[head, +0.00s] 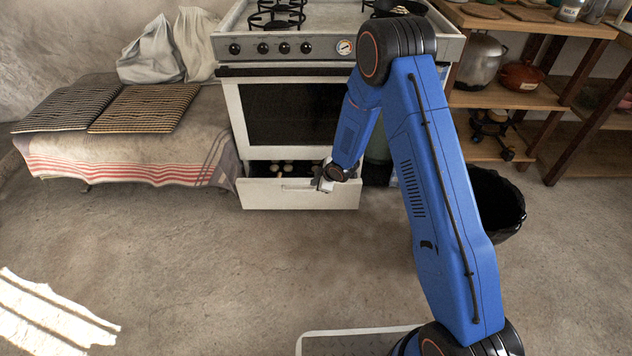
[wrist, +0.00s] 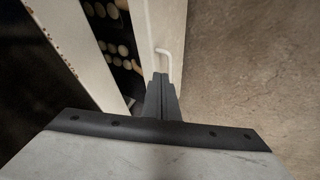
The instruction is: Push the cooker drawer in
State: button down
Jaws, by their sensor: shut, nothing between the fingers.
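The white cooker (head: 300,110) stands against the wall in the head view. Its bottom drawer (head: 262,194) is partly pulled out, with a gap above its front. Round pale pieces, like log ends, show inside the drawer in the wrist view. The drawer's white bar handle (wrist: 163,52) is on its front. My gripper (head: 322,182) is in front of the drawer's right half in the head view. In the wrist view my gripper (wrist: 161,82) is shut and empty, its fingertips close to the handle and drawer front. I cannot tell whether they touch.
A low bench (head: 130,150) with a striped cloth and two mats stands left of the cooker. A black bin (head: 495,205) and wooden shelves (head: 520,92) with pots are at the right. The concrete floor (head: 230,265) before the cooker is clear.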

aim_at(305, 187)
jog(key=x, duration=0.6)
jog(key=shift+w+f, duration=0.1)
jog(key=shift+f, duration=0.15)
